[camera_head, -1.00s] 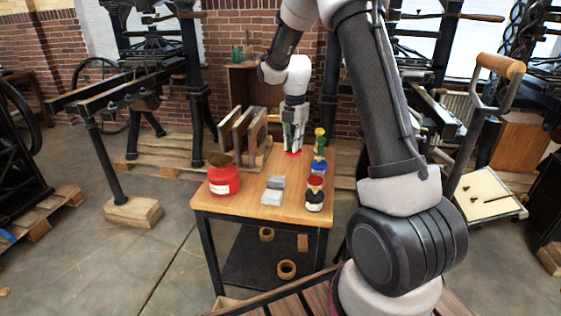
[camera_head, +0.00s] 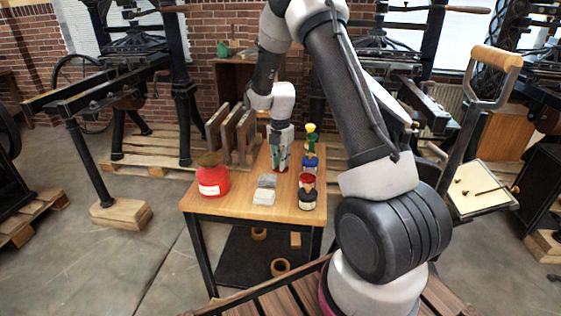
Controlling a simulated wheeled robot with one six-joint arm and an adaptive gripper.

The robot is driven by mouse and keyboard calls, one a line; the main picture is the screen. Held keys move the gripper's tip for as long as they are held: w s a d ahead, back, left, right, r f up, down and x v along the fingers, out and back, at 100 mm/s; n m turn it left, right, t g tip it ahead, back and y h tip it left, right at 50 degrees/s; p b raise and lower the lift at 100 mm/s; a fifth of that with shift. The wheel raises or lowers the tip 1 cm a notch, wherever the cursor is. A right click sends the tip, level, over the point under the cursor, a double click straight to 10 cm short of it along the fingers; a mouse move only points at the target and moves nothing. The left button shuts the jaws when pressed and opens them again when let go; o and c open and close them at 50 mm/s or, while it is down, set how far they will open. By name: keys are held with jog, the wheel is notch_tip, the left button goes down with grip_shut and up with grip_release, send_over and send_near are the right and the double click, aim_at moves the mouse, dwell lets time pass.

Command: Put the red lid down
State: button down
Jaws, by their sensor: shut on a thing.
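My gripper (camera_head: 281,164) points down over the wooden table (camera_head: 235,207), behind the grey blocks and left of the row of small containers. It is shut on the red lid (camera_head: 280,171), which shows only as a small red patch at the fingertips. Whether the lid touches the tabletop, I cannot tell. A black jar (camera_head: 307,194) with a red top stands at the right front.
A blue container (camera_head: 310,166) and a green one with a yellow top (camera_head: 311,136) stand behind the black jar. Upright framed boards (camera_head: 228,134) stand at the back left. The front left tabletop is clear.

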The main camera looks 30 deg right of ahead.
jog(key=c, duration=1.4)
grip_release()
jog(key=shift+f, duration=0.1)
jog(key=shift+c, duration=0.2)
jog(key=s+r+m+t, duration=0.1)
jog(key=s+r+m, duration=0.2)
jog(key=r, duration=0.7)
jog(key=s+r+m, duration=0.2)
jog(key=s+r, duration=0.1)
jog(key=r, duration=0.8)
jog(key=s+r+m+t, duration=0.1)
jog(key=s+r+m, duration=0.3)
jog(key=s+m, duration=0.6)
jog(key=s+a+r+m+t, duration=0.1)
jog(key=s+r+m+t, duration=0.1)
jog(key=s+m, duration=0.7)
jog(key=s+r, duration=0.1)
jog(key=s, duration=0.7)
jog(key=shift+s+r+m, duration=0.25)
jog(key=shift+r+m, duration=0.1)
jog(key=shift+m, duration=0.05)
